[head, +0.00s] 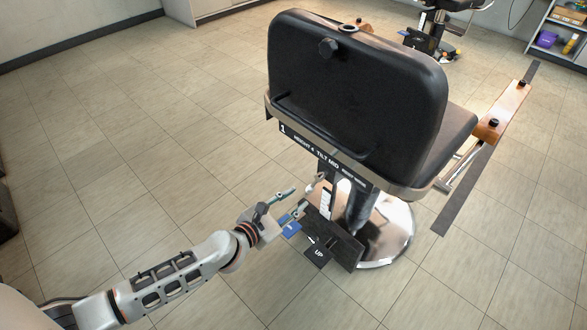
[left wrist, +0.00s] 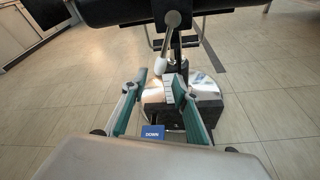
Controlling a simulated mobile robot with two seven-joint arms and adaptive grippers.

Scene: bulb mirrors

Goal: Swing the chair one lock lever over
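Chair one (head: 360,80) stands with its black back toward me; a label strip (head: 325,158) below the back bears a "1". The lock lever (head: 317,184) is a pale metal lever under the seat. No contact with the lever can be made out. My right gripper is not in view.
A blue DOWN pedal (head: 290,228) and a black UP pedal (head: 318,253) sit low by the round chrome base (head: 390,240), below my left gripper. A wooden armrest (head: 503,112) sticks out at right. Another chair (head: 430,38) and a shelf (head: 556,40) stand behind. Floor at left is clear.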

